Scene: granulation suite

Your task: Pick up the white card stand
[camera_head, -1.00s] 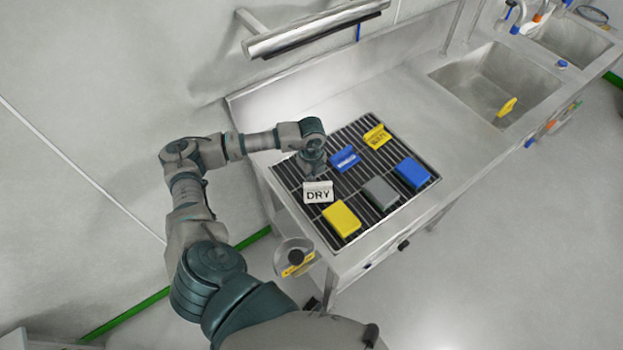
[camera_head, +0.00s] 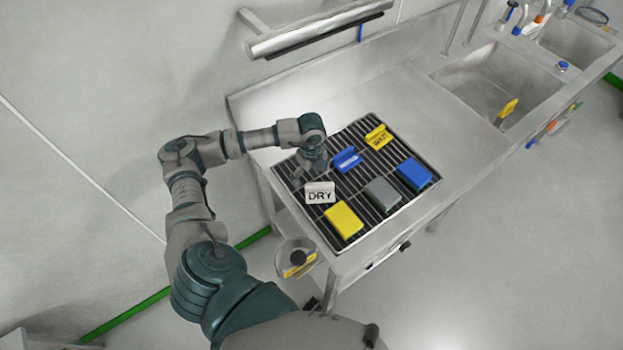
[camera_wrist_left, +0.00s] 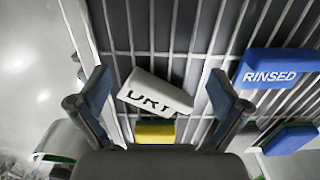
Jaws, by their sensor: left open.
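The white card stand (camera_head: 320,192) marked "DRY" stands on the dark slatted rack (camera_head: 372,226) at its left side. In the left wrist view the card stand (camera_wrist_left: 155,93) lies between the two fingers, tilted in the picture, with clear gaps on both sides. My left gripper (camera_head: 302,178) is just behind and left of the stand in the head view, pointing down. In the left wrist view my left gripper (camera_wrist_left: 157,92) is open and empty. My right gripper is not in view.
On the rack stand a blue card stand (camera_head: 346,159) and a yellow one (camera_head: 378,137) behind, with yellow (camera_head: 343,220), grey (camera_head: 382,194) and blue (camera_head: 414,173) blocks in front and right. A sink (camera_head: 495,83) lies to the right. Bare counter lies between.

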